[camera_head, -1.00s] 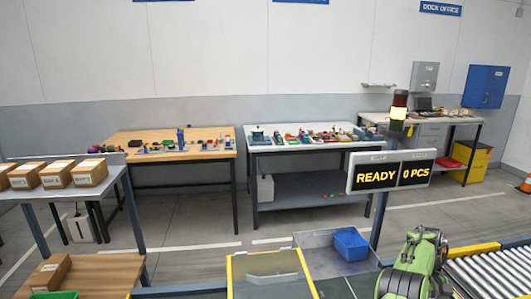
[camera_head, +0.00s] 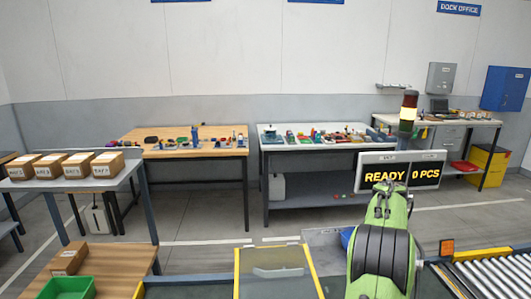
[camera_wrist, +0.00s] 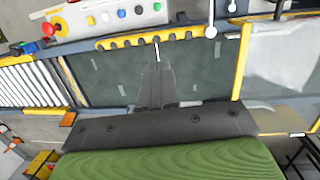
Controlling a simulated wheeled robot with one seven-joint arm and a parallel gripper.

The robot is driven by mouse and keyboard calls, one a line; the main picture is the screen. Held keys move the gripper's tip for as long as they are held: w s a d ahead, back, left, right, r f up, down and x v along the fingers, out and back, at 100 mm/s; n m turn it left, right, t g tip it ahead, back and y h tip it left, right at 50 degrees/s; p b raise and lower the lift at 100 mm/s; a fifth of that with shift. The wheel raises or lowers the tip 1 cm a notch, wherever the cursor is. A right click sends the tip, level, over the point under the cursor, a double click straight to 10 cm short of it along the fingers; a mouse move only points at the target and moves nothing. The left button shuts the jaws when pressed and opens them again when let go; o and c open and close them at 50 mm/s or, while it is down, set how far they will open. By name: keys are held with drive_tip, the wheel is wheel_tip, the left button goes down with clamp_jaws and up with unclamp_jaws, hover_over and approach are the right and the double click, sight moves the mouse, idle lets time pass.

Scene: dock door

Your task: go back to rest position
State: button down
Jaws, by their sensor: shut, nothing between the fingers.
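My gripper (camera_wrist: 157,68) shows in the wrist view as two dark fingers pressed together, with nothing between them. It points over a dark belt surface (camera_wrist: 105,75) and appears clear of it. In the head view my green arm rises at the lower right, in front of the display sign (camera_head: 372,177), and hides part of it. The gripper itself is hard to make out there.
A yellow-framed panel (camera_head: 240,275) stands at the front centre, left of my arm. A blue bin (camera_head: 346,236) is partly hidden behind the arm. A roller conveyor (camera_head: 490,275) lies to the right. A control panel with a red button (camera_wrist: 47,29) edges the belt.

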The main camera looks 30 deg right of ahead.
drive_tip(key=w+a+r+n+t, duration=0.1)
drive_tip(key=a+r, duration=0.3)
drive_tip(key=a, duration=0.4)
drive_tip(key=w+a+r+t+h, duration=0.1)
drive_tip(key=w+a+r+t, duration=0.15)
drive_tip(key=a, duration=0.55)
drive_tip(key=w+a+r+n, duration=0.1)
drive_tip(key=a+r, duration=0.3)
drive_tip(key=a, duration=0.4)
drive_tip(key=s+a+f+n+t, duration=0.1)
drive_tip(key=s+a+t, duration=0.1)
drive_tip(key=s+a, duration=0.4)
drive_tip(key=s+a+f+n+t+y, duration=0.1)
drive_tip(key=s+a, duration=0.4)
drive_tip(key=a, duration=0.6)
drive_tip(key=shift+s+f+n+t, duration=0.4)
drive_tip(key=shift+f+n+t, duration=0.1)
drive_tip(key=shift+f, duration=0.3)
